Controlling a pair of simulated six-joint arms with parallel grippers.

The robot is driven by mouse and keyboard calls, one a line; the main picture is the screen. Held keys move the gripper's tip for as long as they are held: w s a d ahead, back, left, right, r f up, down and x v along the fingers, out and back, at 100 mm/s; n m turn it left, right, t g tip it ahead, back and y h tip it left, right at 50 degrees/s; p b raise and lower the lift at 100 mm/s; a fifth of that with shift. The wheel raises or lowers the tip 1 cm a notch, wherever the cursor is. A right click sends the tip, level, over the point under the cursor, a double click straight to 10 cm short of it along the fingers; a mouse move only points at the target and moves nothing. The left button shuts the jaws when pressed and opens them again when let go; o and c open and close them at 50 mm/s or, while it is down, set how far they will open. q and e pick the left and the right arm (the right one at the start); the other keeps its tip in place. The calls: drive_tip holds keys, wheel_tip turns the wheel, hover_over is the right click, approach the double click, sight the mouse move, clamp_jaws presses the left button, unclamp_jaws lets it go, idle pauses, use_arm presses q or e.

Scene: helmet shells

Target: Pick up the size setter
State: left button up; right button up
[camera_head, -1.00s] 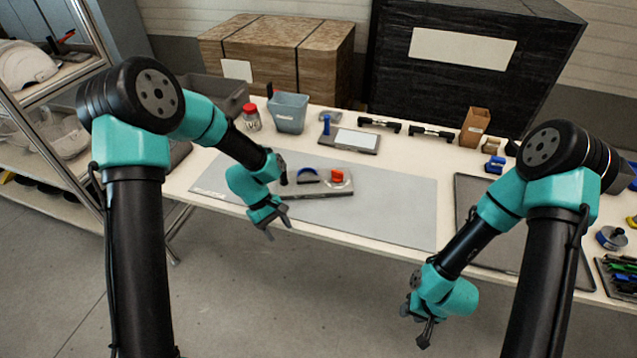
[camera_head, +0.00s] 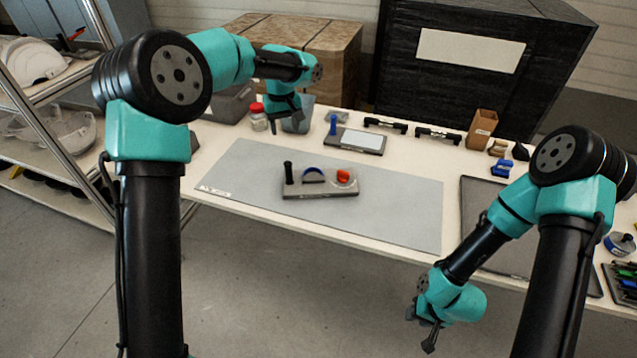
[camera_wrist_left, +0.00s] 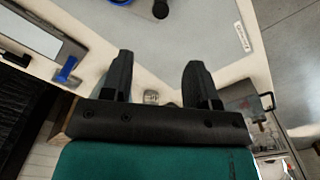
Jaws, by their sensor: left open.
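No part is plainly marked as the size setter, so I cannot tell which one it is. A grey block with a black post, a blue arch and a red knob (camera_head: 320,188) lies on the grey mat. A flat grey-plated device with an upright blue handle (camera_head: 362,140) stands behind the mat; it also shows in the left wrist view (camera_wrist_left: 35,38). My left gripper (camera_head: 283,120) is open and empty, above the back left of the table by the blue-grey bin; its spread fingers show in the left wrist view (camera_wrist_left: 160,82). My right gripper (camera_head: 428,335) hangs in front of the table.
A red-lidded jar (camera_head: 258,117) and a blue-grey bin (camera_head: 300,114) stand near my left gripper. Two black handle-like bars (camera_head: 437,134), a brown box (camera_head: 481,129) and small blue parts (camera_head: 502,167) are at the back right. The grey mat (camera_head: 400,212) is mostly clear.

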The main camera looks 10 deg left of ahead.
sight(289, 171)
use_arm(q)
wheel_tip(289, 171, down, 12)
drive_tip(key=shift+f, duration=0.15)
idle(0.5)
drive_tip(key=shift+s+f, duration=0.2)
drive_tip(key=shift+f, duration=2.4)
clamp_jaws()
